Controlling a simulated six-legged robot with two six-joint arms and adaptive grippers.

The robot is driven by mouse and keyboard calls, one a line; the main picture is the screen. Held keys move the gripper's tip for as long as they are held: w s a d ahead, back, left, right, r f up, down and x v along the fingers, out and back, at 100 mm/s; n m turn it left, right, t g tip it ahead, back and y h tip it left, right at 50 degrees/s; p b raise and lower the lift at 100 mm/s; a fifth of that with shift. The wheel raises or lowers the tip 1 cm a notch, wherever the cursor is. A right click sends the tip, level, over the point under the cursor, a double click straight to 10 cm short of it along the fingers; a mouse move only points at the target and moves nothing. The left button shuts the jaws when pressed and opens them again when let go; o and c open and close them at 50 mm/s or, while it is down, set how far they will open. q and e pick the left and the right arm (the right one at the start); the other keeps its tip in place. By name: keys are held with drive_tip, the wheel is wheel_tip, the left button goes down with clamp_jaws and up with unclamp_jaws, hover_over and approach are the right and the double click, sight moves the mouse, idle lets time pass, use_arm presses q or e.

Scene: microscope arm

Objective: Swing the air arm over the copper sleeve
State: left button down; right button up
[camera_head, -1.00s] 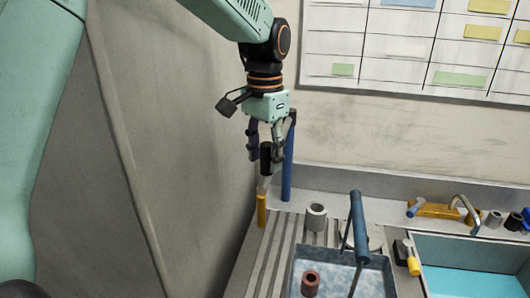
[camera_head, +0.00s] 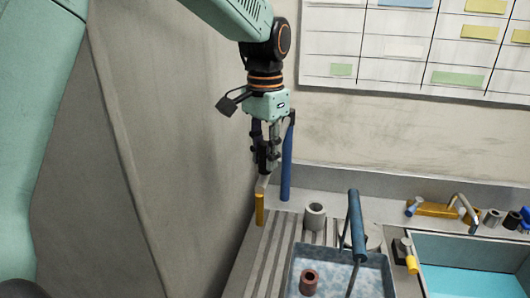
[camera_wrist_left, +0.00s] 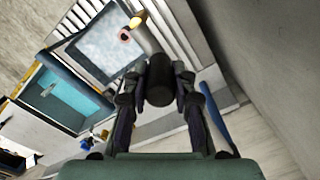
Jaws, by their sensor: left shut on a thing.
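The air arm shows in the head view as a black grip, a pale grey bar (camera_head: 263,184) and a yellow lower end (camera_head: 260,209), beside an upright blue post (camera_head: 287,165). My left gripper (camera_head: 266,160) is shut on the black grip (camera_wrist_left: 160,82), which sits between both fingers in the wrist view. The yellow end (camera_wrist_left: 136,22) shows beyond it there. The copper sleeve (camera_head: 309,282) stands upright in a blue-grey tray (camera_head: 292,264), to the right of and nearer than the yellow end. It also shows in the wrist view (camera_wrist_left: 124,36). My right gripper is not in view.
A grey sleeve (camera_head: 315,217) stands on the ribbed counter behind the tray. The tray's blue handle (camera_head: 357,225) rises above it. A turquoise basin (camera_head: 470,285) and a yellow-based tap (camera_head: 435,210) are at the right. A wall is close to the left.

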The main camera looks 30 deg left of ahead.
use_arm(q)
drive_tip(key=w+d+n, duration=0.3)
drive_tip(key=w+d, duration=0.1)
drive_tip(key=d, duration=0.6)
drive_tip(key=shift+w+n, duration=0.2)
drive_tip(key=shift+n, duration=0.1)
drive_tip(key=shift+a+r, duration=0.1)
drive_tip(key=c, duration=1.1)
unclamp_jaws()
drive_tip(key=shift+s, duration=0.1)
wheel_tip(320, 180, up, 12)
